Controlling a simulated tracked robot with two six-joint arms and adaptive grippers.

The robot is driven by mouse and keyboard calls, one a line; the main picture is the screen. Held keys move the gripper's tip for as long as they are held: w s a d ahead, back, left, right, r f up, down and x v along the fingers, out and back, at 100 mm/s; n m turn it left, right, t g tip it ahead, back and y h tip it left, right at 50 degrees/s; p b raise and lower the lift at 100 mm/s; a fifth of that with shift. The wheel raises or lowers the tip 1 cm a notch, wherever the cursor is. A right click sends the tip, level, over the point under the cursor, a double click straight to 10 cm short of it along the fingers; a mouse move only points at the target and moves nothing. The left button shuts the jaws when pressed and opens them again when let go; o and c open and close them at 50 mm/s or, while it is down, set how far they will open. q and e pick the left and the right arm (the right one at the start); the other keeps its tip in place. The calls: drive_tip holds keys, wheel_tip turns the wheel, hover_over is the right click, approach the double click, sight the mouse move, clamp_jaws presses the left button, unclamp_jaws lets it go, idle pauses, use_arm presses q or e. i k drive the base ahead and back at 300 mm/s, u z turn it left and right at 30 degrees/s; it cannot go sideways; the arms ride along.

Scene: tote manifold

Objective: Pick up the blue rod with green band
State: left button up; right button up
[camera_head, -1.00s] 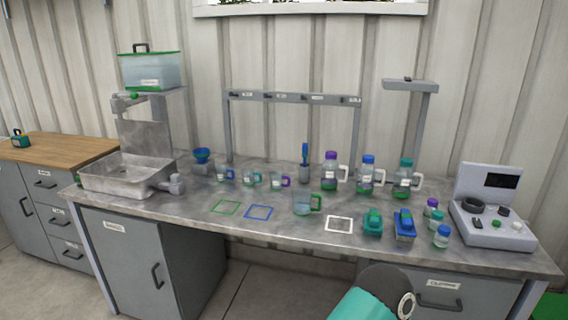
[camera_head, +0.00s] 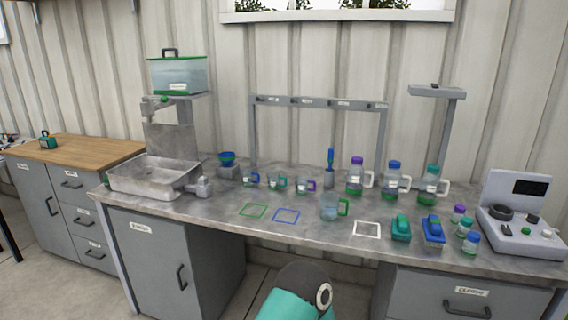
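A blue rod (camera_head: 330,158) stands upright in a small grey holder (camera_head: 329,181) toward the back of the metal bench, left of the purple-capped bottle. A green band on it is too small to make out. Neither of my grippers is in view. Only a teal and dark grey part of my own arm shows at the bottom centre, in front of the bench and well away from the rod.
The bench (camera_head: 235,212) holds several small cups and a larger green-handled beaker (camera_head: 333,207) in front of the rod. Capped bottles (camera_head: 393,179) stand to its right. A grey rack (camera_head: 320,102) rises behind. A sink (camera_head: 150,177) is at left, a console (camera_head: 520,215) at right.

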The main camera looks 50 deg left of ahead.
sight(330, 159)
drive_tip(key=u, duration=0.55)
drive_tip(key=i, duration=1)
